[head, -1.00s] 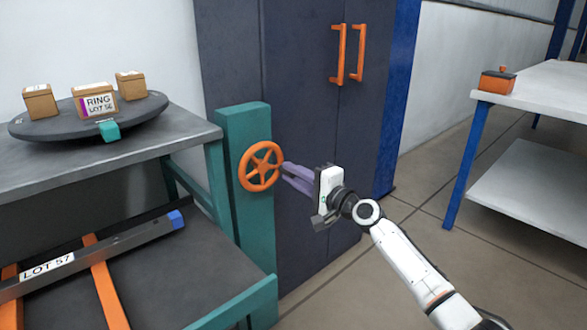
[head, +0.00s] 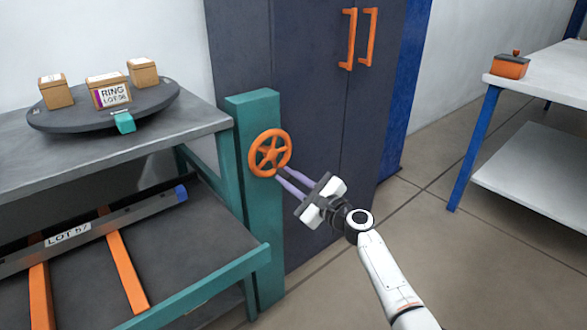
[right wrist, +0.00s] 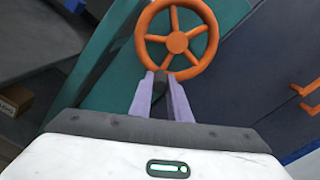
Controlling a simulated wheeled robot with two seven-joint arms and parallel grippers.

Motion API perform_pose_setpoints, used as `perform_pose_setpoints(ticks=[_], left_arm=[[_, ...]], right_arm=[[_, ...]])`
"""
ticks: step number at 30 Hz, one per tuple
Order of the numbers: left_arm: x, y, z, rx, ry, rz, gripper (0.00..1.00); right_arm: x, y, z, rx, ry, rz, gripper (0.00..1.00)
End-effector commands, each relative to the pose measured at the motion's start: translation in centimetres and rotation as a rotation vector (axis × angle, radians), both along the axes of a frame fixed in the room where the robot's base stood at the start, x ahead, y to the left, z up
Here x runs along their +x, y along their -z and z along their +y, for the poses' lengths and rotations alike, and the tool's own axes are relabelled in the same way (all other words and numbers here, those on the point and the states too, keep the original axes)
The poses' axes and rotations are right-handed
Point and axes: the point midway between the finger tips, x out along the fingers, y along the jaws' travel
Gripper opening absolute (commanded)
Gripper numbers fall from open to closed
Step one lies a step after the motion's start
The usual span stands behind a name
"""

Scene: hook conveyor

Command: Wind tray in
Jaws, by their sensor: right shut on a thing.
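An orange five-spoked handwheel (head: 270,153) is mounted on a teal post (head: 262,215). My right gripper (head: 280,174) is at the lower right of its rim. In the right wrist view, its lilac fingers (right wrist: 160,82) are shut on a dark knob (right wrist: 161,79) at the wheel's lower rim. On the lower level at left, a long dark bar labelled LOT 57 (head: 125,216) with a blue end lies across two orange strips (head: 126,270). I cannot tell which part is the tray. My left gripper is not in view.
A grey bench (head: 190,128) holds a dark round turntable (head: 60,120) with small boxes, one labelled RING. A dark cabinet (head: 320,110) stands behind the post. A white table (head: 555,80) with an orange box (head: 510,67) is at right. Open floor lies between.

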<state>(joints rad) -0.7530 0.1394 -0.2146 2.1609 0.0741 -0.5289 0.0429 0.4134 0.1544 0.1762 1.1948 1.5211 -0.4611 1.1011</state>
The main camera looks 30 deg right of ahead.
Motion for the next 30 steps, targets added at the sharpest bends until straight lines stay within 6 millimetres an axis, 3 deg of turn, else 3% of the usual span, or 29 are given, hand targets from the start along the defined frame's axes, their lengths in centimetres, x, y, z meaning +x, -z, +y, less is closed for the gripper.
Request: perform_pose_setpoints(ticks=[15, 30], left_arm=[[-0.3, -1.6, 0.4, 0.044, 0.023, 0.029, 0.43], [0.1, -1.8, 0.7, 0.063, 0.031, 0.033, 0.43]], right_arm=[[-0.6, 0.0, 2.6, 0.411, -0.003, 0.101, 0.0], [-0.8, 0.1, 3.3, 0.545, -0.002, 0.135, 0.0]])
